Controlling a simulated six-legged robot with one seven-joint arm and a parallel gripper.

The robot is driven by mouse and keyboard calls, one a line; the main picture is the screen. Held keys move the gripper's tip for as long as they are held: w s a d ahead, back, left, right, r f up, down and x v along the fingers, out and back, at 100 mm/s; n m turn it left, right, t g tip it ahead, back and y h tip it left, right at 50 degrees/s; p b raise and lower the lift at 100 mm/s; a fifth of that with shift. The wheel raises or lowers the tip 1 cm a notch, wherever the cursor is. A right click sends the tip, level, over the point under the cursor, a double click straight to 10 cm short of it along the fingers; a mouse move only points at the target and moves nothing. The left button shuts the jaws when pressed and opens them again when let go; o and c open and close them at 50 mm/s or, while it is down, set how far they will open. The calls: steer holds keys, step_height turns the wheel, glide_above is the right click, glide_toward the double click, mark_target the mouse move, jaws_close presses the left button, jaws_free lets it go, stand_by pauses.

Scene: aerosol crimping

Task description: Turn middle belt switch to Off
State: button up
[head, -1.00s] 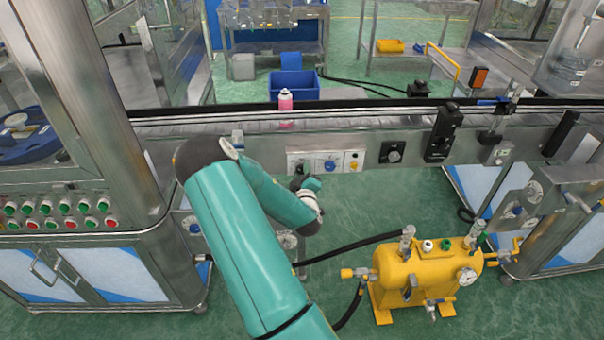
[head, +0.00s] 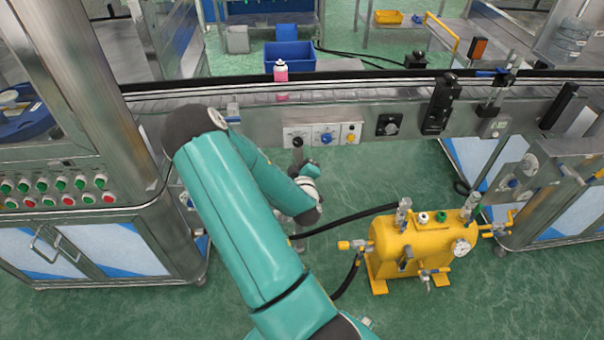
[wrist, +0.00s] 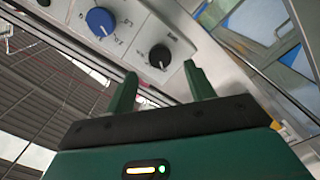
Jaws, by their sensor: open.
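A grey control panel on the front of the conveyor carries a black knob (wrist: 160,57), a blue knob (head: 327,138) and a yellow knob (head: 350,138) in a row. The blue knob also shows in the wrist view (wrist: 100,22), left of the black one. The labels are too blurred to read, so I cannot tell which is the middle belt switch. My gripper (wrist: 161,82) is open and empty. In the wrist view the black knob shows beyond the gap between its fingertips, apparently untouched. In the head view my arm mostly hides the gripper.
The conveyor (head: 400,93) runs across behind the panel, with a pink bottle (head: 281,75) on it. Farther right on its front are a separate dark knob (head: 388,125) and a tall black box (head: 440,105). A yellow tank (head: 412,250) with hoses stands on the floor, right of my arm.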

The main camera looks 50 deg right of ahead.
steer(key=v, duration=0.8)
